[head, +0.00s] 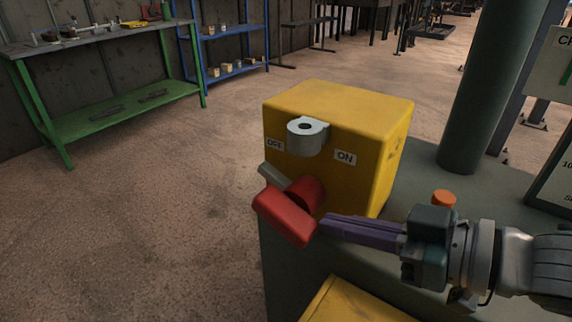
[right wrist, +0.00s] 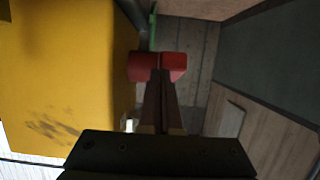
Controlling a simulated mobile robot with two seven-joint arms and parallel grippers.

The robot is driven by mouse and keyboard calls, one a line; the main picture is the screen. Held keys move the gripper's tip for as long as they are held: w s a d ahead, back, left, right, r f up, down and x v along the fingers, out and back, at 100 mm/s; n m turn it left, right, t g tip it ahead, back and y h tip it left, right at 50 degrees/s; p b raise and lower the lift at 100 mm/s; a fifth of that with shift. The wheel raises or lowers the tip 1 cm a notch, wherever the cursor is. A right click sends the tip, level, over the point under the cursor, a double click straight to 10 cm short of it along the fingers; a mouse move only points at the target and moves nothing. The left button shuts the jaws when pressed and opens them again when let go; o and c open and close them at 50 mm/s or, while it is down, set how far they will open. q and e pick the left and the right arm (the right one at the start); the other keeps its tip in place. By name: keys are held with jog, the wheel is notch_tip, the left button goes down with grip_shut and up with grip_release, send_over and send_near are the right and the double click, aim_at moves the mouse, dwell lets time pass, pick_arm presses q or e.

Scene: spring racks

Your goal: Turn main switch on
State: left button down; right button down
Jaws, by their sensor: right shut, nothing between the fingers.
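The main switch is a yellow box (head: 335,115) with an OFF label (head: 275,145) at left and an ON label (head: 345,158) at right. A red handle (head: 283,216) on a red hub (head: 306,194) sticks out from its front; a grey pointer (head: 273,176) lies on the OFF side. My right gripper (head: 322,226) is shut and empty, its purple fingers at the handle's right end. In the right wrist view the fingertips (right wrist: 160,78) overlap the red handle (right wrist: 141,66); I cannot tell whether they touch. My left gripper is out of view.
A grey lug (head: 306,136) with a hole sits above the labels. The box stands on a grey-green surface (head: 425,195) with an orange knob (head: 444,198) and a thick post (head: 488,85). A green bench (head: 120,110) and blue rack (head: 230,72) stand far left; floor between is clear.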

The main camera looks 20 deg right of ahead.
notch_tip(320, 180, down, 3)
jog(key=t+y+b, duration=0.2)
jog(key=b, duration=0.5)
jog(key=shift+t+b, duration=0.4)
jog(key=shift+w+a+f, duration=0.1)
jog(key=shift+f, duration=0.05)
dwell(0.3)
dwell(0.4)
